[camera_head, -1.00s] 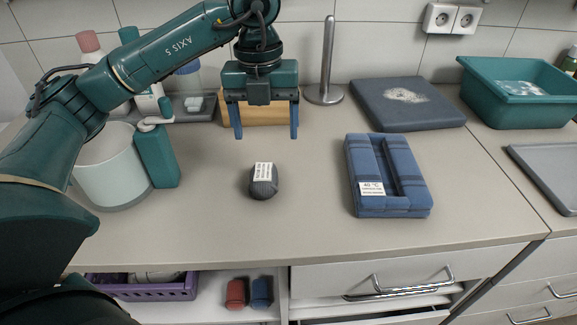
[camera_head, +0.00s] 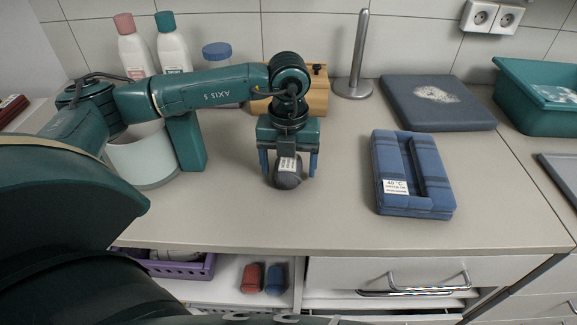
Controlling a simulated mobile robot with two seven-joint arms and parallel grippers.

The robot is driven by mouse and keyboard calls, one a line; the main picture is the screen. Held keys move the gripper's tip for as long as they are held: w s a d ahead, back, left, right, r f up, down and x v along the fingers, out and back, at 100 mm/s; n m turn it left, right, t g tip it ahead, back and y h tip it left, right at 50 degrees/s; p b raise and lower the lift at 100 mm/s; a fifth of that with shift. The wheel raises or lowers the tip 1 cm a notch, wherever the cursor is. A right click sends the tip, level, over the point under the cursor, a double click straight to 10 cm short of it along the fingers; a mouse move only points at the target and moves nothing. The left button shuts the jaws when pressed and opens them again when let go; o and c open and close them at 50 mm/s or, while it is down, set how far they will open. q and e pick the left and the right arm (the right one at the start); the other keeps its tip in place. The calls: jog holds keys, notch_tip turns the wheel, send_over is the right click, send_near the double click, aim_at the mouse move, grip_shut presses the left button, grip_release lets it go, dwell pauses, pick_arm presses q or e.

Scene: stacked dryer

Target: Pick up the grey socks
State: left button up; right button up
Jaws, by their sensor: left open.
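The grey socks (camera_head: 288,180), a small dark grey rolled bundle with a white label, lie on the countertop near the middle of the head view. My left gripper (camera_head: 288,173) is over them, pointing down and open. One blue finger stands on each side of the bundle, with a gap visible at both sides. The gripper body hides the upper part of the bundle. My right gripper is not in view.
A folded blue garment (camera_head: 412,175) with a label lies to the right. A grey folded towel (camera_head: 436,103), a metal post (camera_head: 357,60) and a wooden box (camera_head: 317,95) stand behind. A white bin (camera_head: 143,158) is at left. The counter front is clear.

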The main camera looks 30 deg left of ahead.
pick_arm(q)
jog(key=shift+f, duration=0.3)
jog(key=shift+c, duration=0.4)
jog(key=c, duration=1)
